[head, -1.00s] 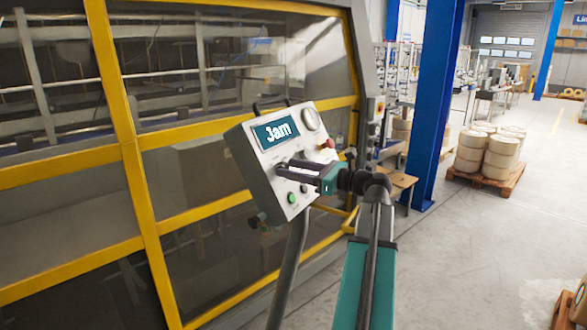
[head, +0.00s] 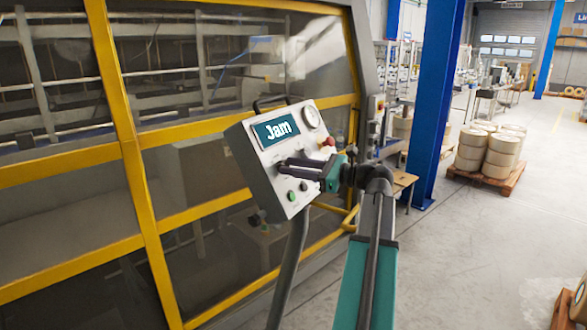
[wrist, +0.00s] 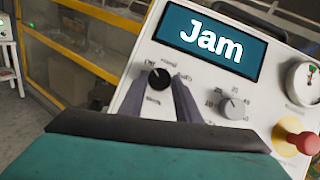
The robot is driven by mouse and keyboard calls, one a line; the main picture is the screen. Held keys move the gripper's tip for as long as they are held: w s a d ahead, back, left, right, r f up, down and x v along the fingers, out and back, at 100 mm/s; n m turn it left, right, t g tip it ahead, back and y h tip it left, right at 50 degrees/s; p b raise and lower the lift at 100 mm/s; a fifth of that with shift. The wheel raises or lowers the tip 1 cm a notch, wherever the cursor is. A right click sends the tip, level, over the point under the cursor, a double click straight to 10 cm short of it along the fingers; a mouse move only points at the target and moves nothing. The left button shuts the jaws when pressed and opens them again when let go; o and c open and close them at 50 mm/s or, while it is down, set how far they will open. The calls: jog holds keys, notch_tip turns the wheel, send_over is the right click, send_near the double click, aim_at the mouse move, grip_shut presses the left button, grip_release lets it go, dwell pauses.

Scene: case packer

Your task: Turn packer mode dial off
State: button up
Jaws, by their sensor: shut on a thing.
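The control panel (head: 265,185) is a tilted light-grey box on a post, with a teal screen (head: 276,131) reading "Jam". The black mode dial (wrist: 158,78) is in the wrist view, below and left of the screen, with small printed labels around it. A pale mark on it seems to point to the upper left, but its exact setting is hard to read. My gripper (wrist: 169,84) has its dark fingers on the panel face at this dial and is shut on it. In the head view my gripper (head: 284,166) hides the dial.
A grey knob (wrist: 232,108) sits right of the dial. A red mushroom button (wrist: 300,138) on a yellow base and a round gauge (wrist: 302,83) are farther right. A green button (head: 291,196) is below my gripper. The yellow-framed machine guard (head: 133,160) stands behind the panel.

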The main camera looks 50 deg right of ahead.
jog(key=shift+n, duration=0.4)
jog(key=o, duration=1)
jog(key=b+v, duration=0.3)
jog(key=v, duration=1)
jog(key=shift+s+d+r+b, duration=0.15)
jog(key=shift+s+d+b, duration=0.1)
jog(key=shift+s+b, duration=0.05)
